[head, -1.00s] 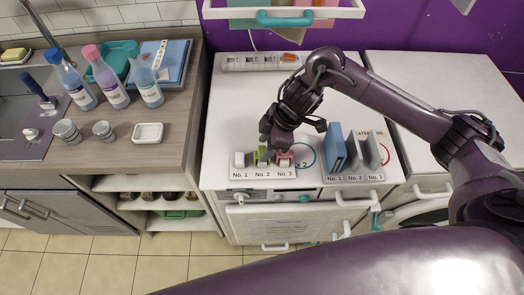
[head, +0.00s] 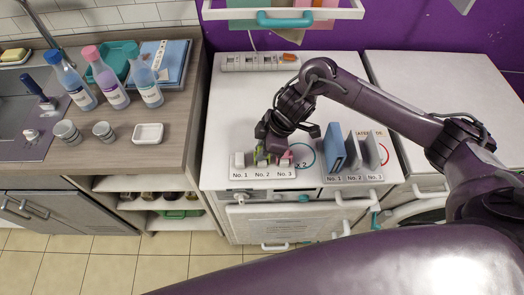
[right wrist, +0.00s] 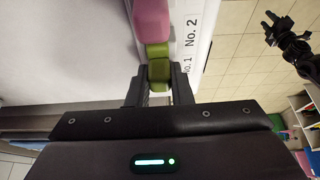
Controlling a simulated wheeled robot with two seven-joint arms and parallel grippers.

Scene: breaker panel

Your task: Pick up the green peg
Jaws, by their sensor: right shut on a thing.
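The green peg (head: 261,157) stands at the No. 2 place of a small white rack (head: 262,174), between a white peg (head: 239,160) and a pink peg (head: 285,160). My right gripper (head: 264,149) reaches down from above and is shut on the green peg; it hides most of it in the head view. In the right wrist view the green peg (right wrist: 158,71) sits between the two dark fingers (right wrist: 158,88), with the pink peg (right wrist: 151,18) just beyond. A dark shape at the right wrist view's upper right looks like my left gripper (right wrist: 286,38); its jaw state is unclear.
A second rack with a blue panel (head: 335,148) and grey panels (head: 370,150) stands right of the peg rack. A power strip (head: 260,62) lies at the back. Bottles and cups stand on the left counter (head: 180,140). The white worktop behind the rack is mostly clear.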

